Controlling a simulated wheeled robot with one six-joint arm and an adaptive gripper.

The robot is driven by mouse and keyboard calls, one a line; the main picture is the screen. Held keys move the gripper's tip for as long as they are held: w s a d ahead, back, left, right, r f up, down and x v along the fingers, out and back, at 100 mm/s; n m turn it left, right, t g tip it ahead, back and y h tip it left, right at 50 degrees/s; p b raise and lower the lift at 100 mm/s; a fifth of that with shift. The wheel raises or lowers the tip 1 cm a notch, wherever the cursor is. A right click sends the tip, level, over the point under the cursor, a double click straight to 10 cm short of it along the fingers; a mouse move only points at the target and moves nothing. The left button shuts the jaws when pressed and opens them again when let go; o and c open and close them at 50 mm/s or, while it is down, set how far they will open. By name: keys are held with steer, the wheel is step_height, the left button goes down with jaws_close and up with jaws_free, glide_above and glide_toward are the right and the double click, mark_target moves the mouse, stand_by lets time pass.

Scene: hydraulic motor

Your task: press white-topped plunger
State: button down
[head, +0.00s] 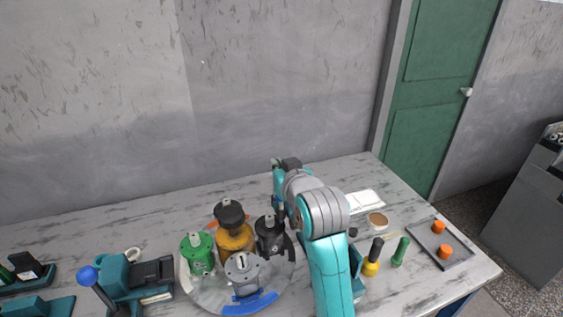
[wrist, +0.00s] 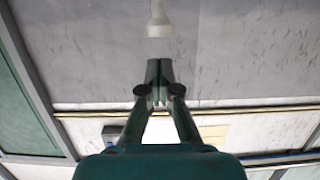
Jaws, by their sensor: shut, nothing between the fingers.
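I cannot pick out a white-topped plunger for certain in either view. A teal fixture (head: 357,262) beside the turntable is mostly hidden behind my arm. In the wrist view, a pale, flared thing (wrist: 158,22) shows at the top edge, beyond my fingertips; I cannot tell what it is. My gripper (wrist: 159,72) is shut and empty, its two fingers together. In the head view, my arm rises over the table and its wrist end hangs near the black motor (head: 271,238); the fingertips are not clear there.
A round turntable (head: 203,296) carries green (head: 200,255), orange (head: 235,240) and grey (head: 242,275) motors. A teal device (head: 118,278) with a blue-knobbed lever (head: 89,276) stands left. Yellow (head: 372,262) and green (head: 400,252) upright tools and a tray (head: 435,259) with orange cylinders stand right.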

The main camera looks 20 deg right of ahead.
steer(key=shift+f, duration=0.95)
steer(key=shift+f, duration=1.9)
